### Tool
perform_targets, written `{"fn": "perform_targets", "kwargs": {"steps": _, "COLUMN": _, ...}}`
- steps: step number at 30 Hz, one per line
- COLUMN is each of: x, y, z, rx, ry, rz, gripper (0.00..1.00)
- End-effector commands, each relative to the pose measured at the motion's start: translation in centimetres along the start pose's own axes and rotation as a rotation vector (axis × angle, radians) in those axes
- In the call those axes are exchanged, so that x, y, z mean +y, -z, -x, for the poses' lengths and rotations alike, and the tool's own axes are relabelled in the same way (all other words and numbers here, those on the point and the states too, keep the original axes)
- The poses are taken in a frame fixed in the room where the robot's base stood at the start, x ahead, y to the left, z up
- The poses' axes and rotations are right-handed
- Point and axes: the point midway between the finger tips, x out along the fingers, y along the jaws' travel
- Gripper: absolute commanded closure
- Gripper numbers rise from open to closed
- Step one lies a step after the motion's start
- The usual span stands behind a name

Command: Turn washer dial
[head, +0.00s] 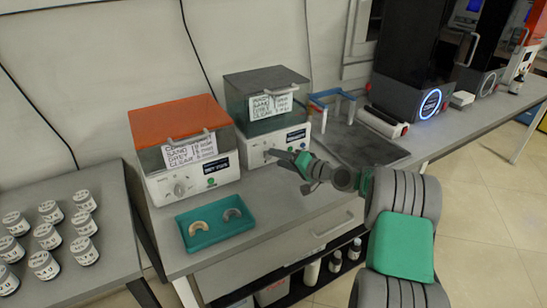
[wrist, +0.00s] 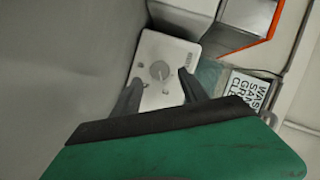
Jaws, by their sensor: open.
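The washer is the right-hand machine (head: 262,92) with a dark grey lid, a label card and a white front panel. Its dial (wrist: 159,70) is a round grey knob on the white panel in the wrist view. In the head view the dial is hard to make out behind my gripper (head: 272,155). My gripper also shows in the wrist view (wrist: 160,80), open and empty, with dark fingers on either side of the dial in the picture. I cannot tell how far the fingertips are from the panel or whether they touch it.
An orange-lidded machine (head: 180,122) stands left of the washer, with its own dial (head: 180,188). A teal tray (head: 215,238) with two arch-shaped pieces lies in front. A blue-and-red handled frame (head: 330,97) stands to the right. Several labelled jars (head: 48,236) fill the left table.

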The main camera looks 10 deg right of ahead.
Motion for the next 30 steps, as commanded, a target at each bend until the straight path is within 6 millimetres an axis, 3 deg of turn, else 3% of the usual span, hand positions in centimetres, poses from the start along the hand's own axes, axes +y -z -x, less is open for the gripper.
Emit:
{"fn": "perform_targets", "kwargs": {"steps": 3, "x": 0.0, "y": 0.1, "z": 2.6, "rx": 0.003, "ry": -0.001, "rz": -0.001, "gripper": 0.49}}
{"fn": "perform_targets", "kwargs": {"steps": 7, "x": 0.0, "y": 0.1, "z": 4.2, "rx": 0.002, "ry": 0.0, "rz": -0.001, "gripper": 0.49}}
{"fn": "perform_targets", "kwargs": {"steps": 17, "x": -0.2, "y": 0.0, "z": 4.5, "rx": -0.003, "ry": -0.002, "rz": 0.005, "gripper": 0.49}}
{"fn": "perform_targets", "kwargs": {"steps": 20, "x": -2.3, "y": -0.7, "z": 4.2, "rx": -0.048, "ry": -0.053, "rz": 0.057, "gripper": 0.49}}
{"fn": "perform_targets", "kwargs": {"steps": 24, "x": -8.1, "y": -4.5, "z": 5.0, "rx": -0.216, "ry": -0.267, "rz": 0.236, "gripper": 0.49}}
{"fn": "perform_targets", "kwargs": {"steps": 26, "x": -10.6, "y": -6.8, "z": 7.0, "rx": -0.302, "ry": -0.389, "rz": 0.322, "gripper": 0.49}}
{"fn": "perform_targets", "kwargs": {"steps": 29, "x": -13.9, "y": -10.7, "z": 12.3, "rx": -0.43, "ry": -0.588, "rz": 0.433, "gripper": 0.49}}
{"fn": "perform_targets", "kwargs": {"steps": 30, "x": -15.0, "y": -12.2, "z": 15.0, "rx": -0.475, "ry": -0.662, "rz": 0.465, "gripper": 0.49}}
